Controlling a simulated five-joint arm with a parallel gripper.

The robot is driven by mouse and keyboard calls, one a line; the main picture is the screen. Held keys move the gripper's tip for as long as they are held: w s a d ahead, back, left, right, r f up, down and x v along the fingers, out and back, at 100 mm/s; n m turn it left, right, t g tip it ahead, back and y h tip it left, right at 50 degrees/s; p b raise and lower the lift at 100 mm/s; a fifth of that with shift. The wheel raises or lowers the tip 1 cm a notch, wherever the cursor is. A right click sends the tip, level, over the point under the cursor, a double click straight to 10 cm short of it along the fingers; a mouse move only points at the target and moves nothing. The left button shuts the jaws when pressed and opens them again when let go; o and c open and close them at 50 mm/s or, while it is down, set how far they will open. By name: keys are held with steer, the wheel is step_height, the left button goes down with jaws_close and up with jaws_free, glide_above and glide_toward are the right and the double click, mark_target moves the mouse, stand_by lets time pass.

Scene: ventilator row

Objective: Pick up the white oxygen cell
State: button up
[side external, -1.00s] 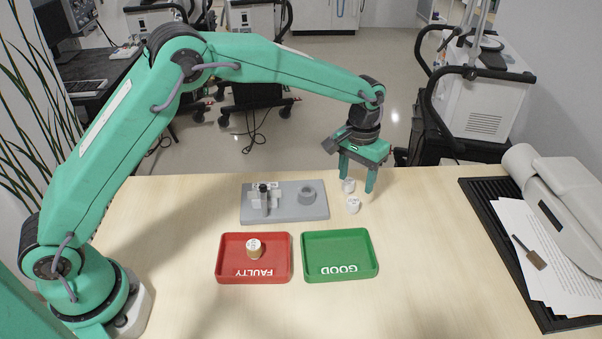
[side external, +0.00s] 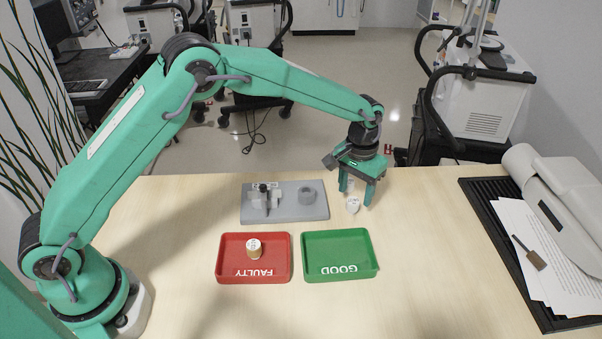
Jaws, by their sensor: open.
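Two small white cells stand on the table at the right of the grey fixture. The nearer white cell (side external: 352,205) shows below and between the fingers of my gripper (side external: 356,197). The other white cell (side external: 349,184) is just behind, mostly hidden by my gripper. My gripper is open and points down, its fingers low over the table around this spot. I cannot tell which of the two cells is between the fingers in depth.
A grey fixture (side external: 230,213) with a ring and a dark-tipped post lies to the left. In front are a red FAULTY tray (side external: 222,270) holding a white-and-tan cell (side external: 254,248), and an empty green GOOD tray (side external: 318,262). A dark mat with papers (side external: 500,235) lies right.

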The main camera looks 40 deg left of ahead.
mark_target(353, 200)
steer(key=shift+a+f, duration=0.1)
steer(key=shift+f, duration=2.1)
steer(key=c, duration=1.1)
steer(key=shift+o, duration=0.2)
steer(key=shift+r, duration=0.25)
steer(key=shift+r, duration=0.6)
steer(key=r, duration=0.3)
steer(key=shift+s+d+r, duration=0.1)
steer(key=shift+s+d, duration=0.25)
steer(key=shift+s, duration=0.05)
steer(key=s+d+r, duration=0.6)
steer(key=s+d, duration=0.1)
steer(key=s, duration=0.1)
steer(key=shift+a+r, duration=0.1)
steer(key=shift+a, duration=0.05)
